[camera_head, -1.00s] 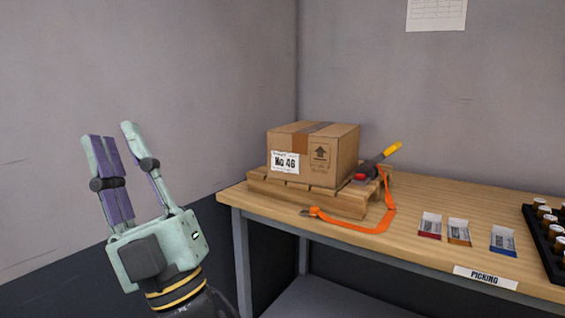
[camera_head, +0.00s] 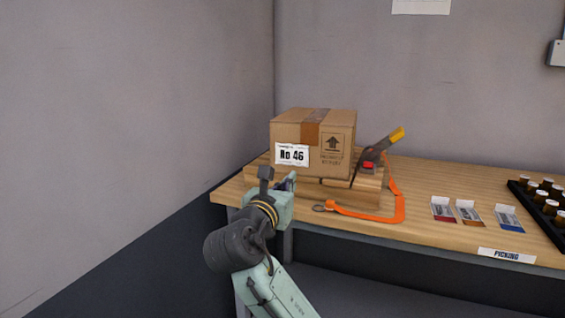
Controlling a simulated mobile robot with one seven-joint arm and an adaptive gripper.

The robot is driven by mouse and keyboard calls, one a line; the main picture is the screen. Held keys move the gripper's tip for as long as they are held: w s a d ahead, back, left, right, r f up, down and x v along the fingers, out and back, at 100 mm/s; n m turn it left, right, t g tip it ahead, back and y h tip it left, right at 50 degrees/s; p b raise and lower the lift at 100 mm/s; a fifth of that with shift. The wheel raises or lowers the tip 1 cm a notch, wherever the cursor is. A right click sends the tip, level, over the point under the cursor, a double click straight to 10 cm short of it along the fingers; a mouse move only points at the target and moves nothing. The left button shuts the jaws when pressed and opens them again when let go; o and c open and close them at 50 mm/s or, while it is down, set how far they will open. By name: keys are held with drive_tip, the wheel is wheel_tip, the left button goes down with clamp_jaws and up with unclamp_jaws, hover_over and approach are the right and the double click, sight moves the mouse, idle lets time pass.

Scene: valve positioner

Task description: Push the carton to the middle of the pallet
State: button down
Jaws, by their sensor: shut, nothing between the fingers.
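The carton (camera_head: 344,145) is a brown box with a tape strip, a "No 46" label and an up-arrow mark. It sits upright on the low wooden pallet (camera_head: 355,195) at the left end of the workbench. Bare pallet shows to the left and right of the carton. My gripper (camera_head: 287,181) is in front of the carton's lower left part and points away from the camera. Its fingers are mostly hidden behind its own body, and it appears shut and empty. I cannot tell whether it touches the carton or pallet.
A tool with a yellow-tipped handle (camera_head: 381,147) leans at the carton's right. An orange strap (camera_head: 375,217) hangs over the pallet onto the workbench (camera_head: 440,175). A wall is on the left.

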sight(308, 158)
drive_tip(key=p+x, duration=0.2)
drive_tip(key=x, duration=1.1)
drive_tip(key=shift+w+d+p, duration=0.2)
drive_tip(key=shift+w+p, duration=0.15)
drive_tip(key=p+x, duration=0.2)
drive_tip(key=x, duration=0.1)
drive_tip(key=shift+w+d+r, duration=0.15)
drive_tip(key=shift+w+r, duration=0.05)
drive_tip(key=shift+w, duration=0.15)
drive_tip(key=shift+w+f, duration=0.2)
drive_tip(key=shift+w, duration=0.15)
drive_tip(key=shift+s+p, duration=0.1)
drive_tip(key=shift+p, duration=0.25)
